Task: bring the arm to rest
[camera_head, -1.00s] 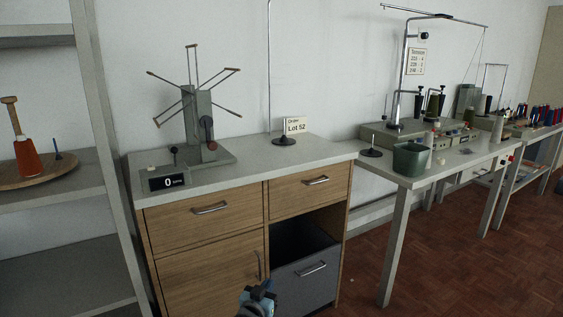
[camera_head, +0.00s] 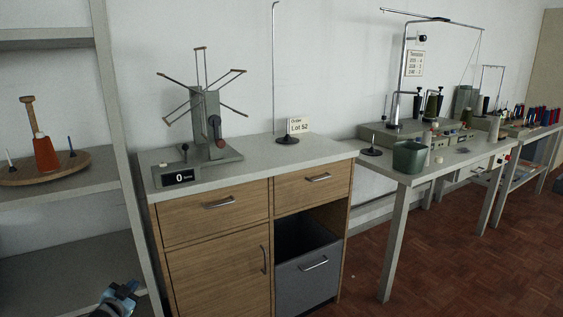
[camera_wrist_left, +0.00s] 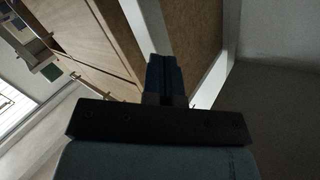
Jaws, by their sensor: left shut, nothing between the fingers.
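My left gripper (camera_head: 128,288) shows at the bottom left of the head view, low in front of the grey shelf unit and left of the wooden cabinet. In the left wrist view its blue fingers (camera_wrist_left: 165,76) are together with nothing between them. It appears clear of the furniture. My right gripper is not in any view.
A grey shelf (camera_head: 75,185) at left holds an orange cone (camera_head: 45,153) on a round board. A table (camera_head: 430,172) with a green bin (camera_head: 409,157) stands right. Floor (camera_head: 455,265) is open.

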